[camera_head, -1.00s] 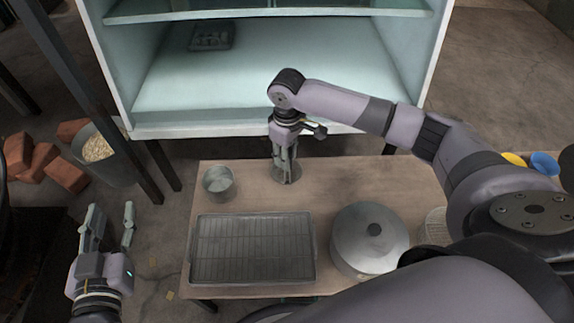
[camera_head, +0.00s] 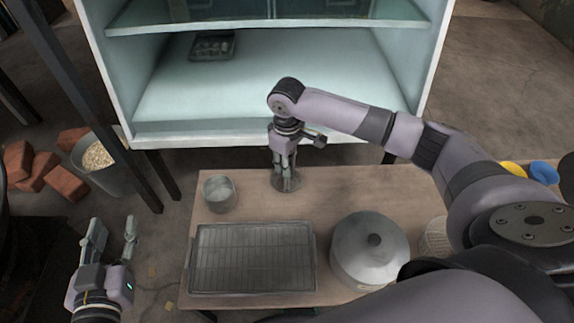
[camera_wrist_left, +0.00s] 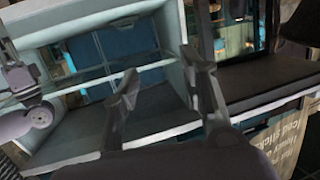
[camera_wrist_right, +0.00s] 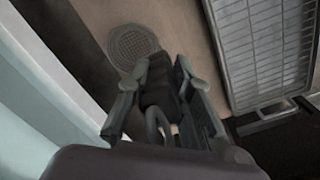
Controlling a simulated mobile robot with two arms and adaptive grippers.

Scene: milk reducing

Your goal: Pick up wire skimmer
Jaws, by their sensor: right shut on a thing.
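The mesh also shows in the right wrist view (camera_wrist_right: 132,43). My right gripper (camera_head: 285,163) points down and is shut on the skimmer; a looped handle part (camera_wrist_right: 156,122) shows between its fingers in the right wrist view. Whether the mesh is clear of the tabletop cannot be told. My left gripper (camera_head: 114,230) is open and empty, left of the table; its spread fingers show in the left wrist view (camera_wrist_left: 160,75).
A bucket (camera_head: 103,170) and bricks (camera_head: 62,178) lie to the left.

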